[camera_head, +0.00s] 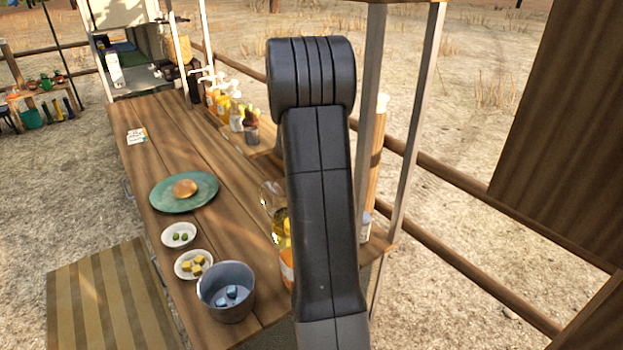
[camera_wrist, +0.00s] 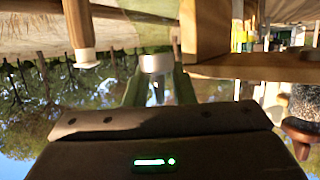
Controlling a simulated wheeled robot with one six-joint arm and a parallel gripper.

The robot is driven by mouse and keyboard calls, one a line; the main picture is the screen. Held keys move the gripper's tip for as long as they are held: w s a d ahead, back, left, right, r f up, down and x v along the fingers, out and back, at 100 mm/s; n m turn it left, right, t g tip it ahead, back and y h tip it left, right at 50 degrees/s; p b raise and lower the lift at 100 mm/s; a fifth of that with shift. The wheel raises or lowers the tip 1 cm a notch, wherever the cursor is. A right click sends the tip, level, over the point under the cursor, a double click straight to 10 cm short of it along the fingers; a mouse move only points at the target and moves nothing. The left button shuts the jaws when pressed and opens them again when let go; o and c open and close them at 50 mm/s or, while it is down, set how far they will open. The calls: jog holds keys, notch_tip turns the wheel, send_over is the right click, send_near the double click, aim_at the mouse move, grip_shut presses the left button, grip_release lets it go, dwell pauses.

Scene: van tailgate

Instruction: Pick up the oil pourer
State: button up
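The oil pourer (camera_head: 281,222) seems to be the clear glass vessel with yellow liquid on the wooden table in the head view. My dark arm hides its right side. My gripper is hidden in the head view. In the wrist view my gripper (camera_wrist: 158,80) shows two greenish fingers set apart. A small white cylinder (camera_wrist: 156,63) shows at the gap between the fingertips; I cannot tell whether it is touched. I cannot make out the oil pourer for certain in the wrist view.
The table (camera_head: 215,238) holds a blue-grey pot (camera_head: 226,306), small bowls (camera_head: 179,235) and a green plate (camera_head: 164,199) with a bun. Several bottles (camera_head: 236,112) stand on a side shelf. Pale posts (camera_head: 413,130) rise to the right. A wooden cylinder (camera_wrist: 80,25) shows in the wrist view.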

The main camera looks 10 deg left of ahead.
grip_shut()
dwell(1.2)
